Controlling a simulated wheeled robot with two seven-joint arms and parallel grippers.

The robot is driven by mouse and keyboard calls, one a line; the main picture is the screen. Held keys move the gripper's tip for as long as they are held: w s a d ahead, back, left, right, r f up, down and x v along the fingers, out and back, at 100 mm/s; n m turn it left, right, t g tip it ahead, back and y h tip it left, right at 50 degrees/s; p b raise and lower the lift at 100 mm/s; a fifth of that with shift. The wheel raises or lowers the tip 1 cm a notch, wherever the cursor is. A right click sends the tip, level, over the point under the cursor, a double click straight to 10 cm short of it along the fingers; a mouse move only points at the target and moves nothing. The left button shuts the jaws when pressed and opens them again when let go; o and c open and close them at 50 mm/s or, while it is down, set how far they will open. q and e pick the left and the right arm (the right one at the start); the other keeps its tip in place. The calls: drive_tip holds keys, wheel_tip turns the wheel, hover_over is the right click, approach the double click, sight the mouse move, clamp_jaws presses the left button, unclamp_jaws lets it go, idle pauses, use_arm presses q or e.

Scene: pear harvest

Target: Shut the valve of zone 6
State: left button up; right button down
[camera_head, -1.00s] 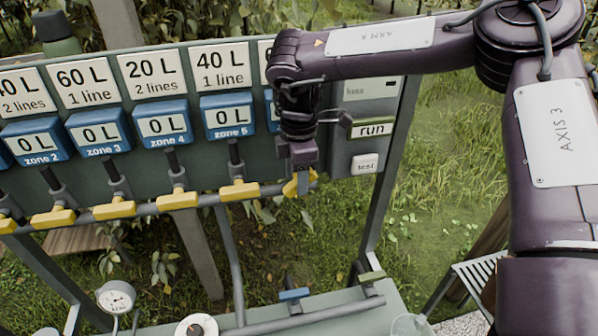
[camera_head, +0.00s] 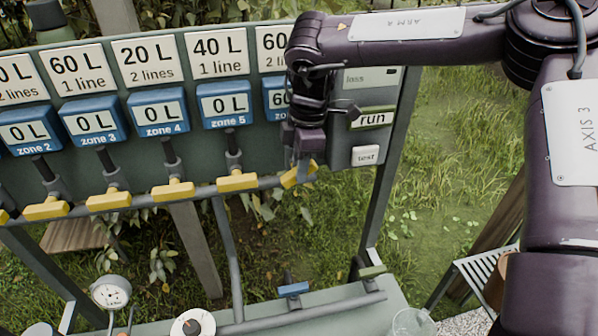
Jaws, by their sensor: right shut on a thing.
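The zone 6 valve has a yellow handle (camera_head: 293,178) at the right end of the valve row. It sits at a slant, its right end higher, while the other yellow handles lie along the pipe. My right gripper (camera_head: 305,168) points down and is shut on this handle; its fingers hide part of it. My left gripper is not in view.
The zone 5 handle (camera_head: 237,182) is close on the left; displays for zones 2 to 5 read 0 L. A lower pipe carries a blue handle (camera_head: 293,289).

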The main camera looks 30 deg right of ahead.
drive_tip(key=y+b, duration=0.1)
drive_tip(key=b, duration=0.1)
drive_tip(key=y+b, duration=0.2)
drive_tip(key=d+t+y+b, duration=0.1)
drive_tip(key=b, duration=0.2)
drive_tip(key=shift+s+f, duration=0.1)
drive_tip(key=shift+f, duration=0.3)
drive_tip(key=shift+d+r+t+y+b, duration=0.1)
drive_tip(key=shift+t+y+b, duration=0.3)
drive_tip(key=shift+y+b, duration=0.8)
drive_tip(key=c, duration=1.2)
unclamp_jaws()
drive_tip(key=shift+c, duration=0.2)
drive_tip(key=shift+r, duration=0.1)
drive_tip(key=shift+r, duration=0.3)
wheel_tip(320, 180, up, 19)
drive_tip(key=shift+r+b, duration=0.15)
drive_tip(key=shift+b, duration=0.15)
